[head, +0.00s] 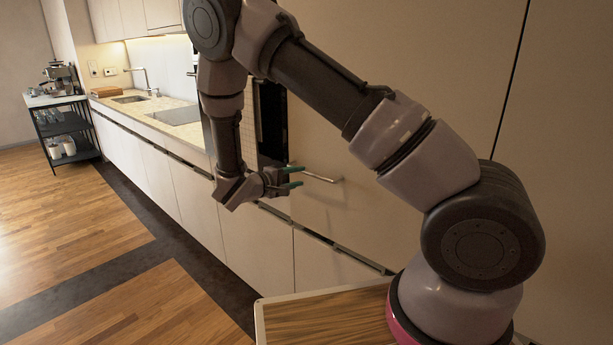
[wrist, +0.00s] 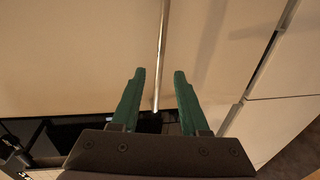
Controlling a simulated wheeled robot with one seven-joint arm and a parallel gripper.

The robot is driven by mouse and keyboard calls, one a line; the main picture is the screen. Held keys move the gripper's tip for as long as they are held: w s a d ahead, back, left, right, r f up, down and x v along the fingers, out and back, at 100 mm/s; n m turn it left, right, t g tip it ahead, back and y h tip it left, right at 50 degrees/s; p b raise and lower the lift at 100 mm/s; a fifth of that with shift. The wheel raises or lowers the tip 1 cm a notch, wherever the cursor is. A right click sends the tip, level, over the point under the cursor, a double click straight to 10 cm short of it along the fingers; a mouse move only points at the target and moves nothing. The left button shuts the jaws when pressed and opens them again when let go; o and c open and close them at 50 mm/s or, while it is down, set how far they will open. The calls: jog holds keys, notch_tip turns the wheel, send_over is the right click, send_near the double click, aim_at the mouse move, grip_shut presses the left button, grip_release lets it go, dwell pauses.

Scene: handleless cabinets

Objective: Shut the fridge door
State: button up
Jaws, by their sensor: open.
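The fridge door seems to be the tall cream panel (head: 400,45) filling the right of the head view; how far it stands open I cannot tell. A thin metal bar handle (head: 322,175) sticks out along a cream front just right of my gripper (head: 301,176). My gripper has teal fingers, spread apart. In the wrist view the bar handle (wrist: 162,50) runs down from the top edge, its near end in line with the gap between my fingers (wrist: 160,74). Whether the fingers touch it I cannot tell.
A dark built-in appliance (head: 271,125) stands behind my gripper. Low cream cabinets (head: 150,155) run left under a counter with a sink (head: 130,99). A black cart (head: 65,130) stands at the far left. The wooden floor (head: 75,215) at left is clear.

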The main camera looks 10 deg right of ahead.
jog(key=shift+v, duration=2.15)
jog(key=s+d+r+m+g+y, duration=0.5)
jog(key=s+d+r+m+g, duration=0.35)
jog(key=d+r, duration=0.5)
jog(key=s+r+m+t+y, duration=0.3)
jog(key=s+r+t+y, duration=0.3)
jog(key=s+r, duration=0.9)
jog(key=r+y, duration=0.1)
jog(key=y, duration=0.2)
jog(key=shift+s, duration=0.3)
